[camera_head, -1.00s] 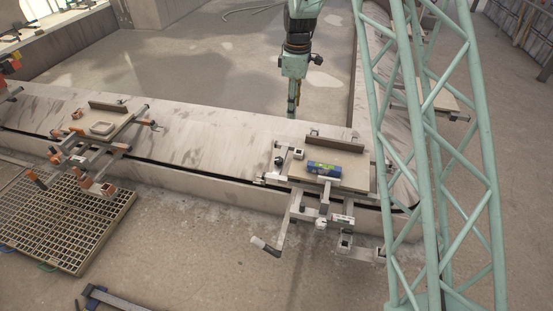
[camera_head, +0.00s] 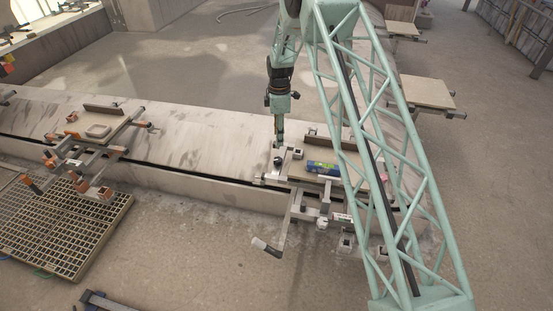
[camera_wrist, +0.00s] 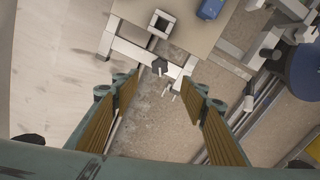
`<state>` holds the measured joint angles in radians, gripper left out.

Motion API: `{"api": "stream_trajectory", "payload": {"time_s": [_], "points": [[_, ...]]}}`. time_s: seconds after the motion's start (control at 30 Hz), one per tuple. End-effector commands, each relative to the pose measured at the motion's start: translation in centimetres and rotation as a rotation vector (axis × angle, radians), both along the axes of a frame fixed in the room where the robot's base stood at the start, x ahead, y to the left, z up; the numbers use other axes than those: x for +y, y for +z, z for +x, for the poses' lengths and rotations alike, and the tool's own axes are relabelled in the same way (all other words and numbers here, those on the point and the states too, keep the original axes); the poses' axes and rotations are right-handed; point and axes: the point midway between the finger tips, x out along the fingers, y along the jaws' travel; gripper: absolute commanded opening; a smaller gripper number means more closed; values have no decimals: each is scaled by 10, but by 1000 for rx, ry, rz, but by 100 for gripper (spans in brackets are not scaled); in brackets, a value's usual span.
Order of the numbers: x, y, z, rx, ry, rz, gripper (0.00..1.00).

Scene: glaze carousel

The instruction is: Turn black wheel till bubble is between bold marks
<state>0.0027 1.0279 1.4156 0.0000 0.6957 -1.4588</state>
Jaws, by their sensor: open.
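A blue and green spirit level (camera_head: 322,168) lies on the pale board of the near fixture; its bubble and bold marks are too small to make out. The end of the level shows at the top of the wrist view (camera_wrist: 209,9). A small black wheel (camera_wrist: 159,67) sits on the fixture's metal bar, ahead of and between my fingertips in the wrist view. My gripper (camera_wrist: 162,92) is open and empty.
A square metal tube end (camera_wrist: 161,23) stands close to the wheel. A crank handle (camera_head: 265,246) juts out at the front. Another fixture with a tray (camera_head: 97,130) stands at left on the track, and a grating (camera_head: 60,230) lies on the floor. A dark blue round thing (camera_wrist: 305,70) is at right.

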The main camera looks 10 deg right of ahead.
Motion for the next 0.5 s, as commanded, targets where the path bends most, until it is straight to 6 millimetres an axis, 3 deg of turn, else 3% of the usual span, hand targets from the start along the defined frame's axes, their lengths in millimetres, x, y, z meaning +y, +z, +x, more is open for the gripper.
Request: {"api": "stream_trajectory", "payload": {"time_s": [0.5], "points": [[0, -7, 1, 3, 7, 0, 40]]}}
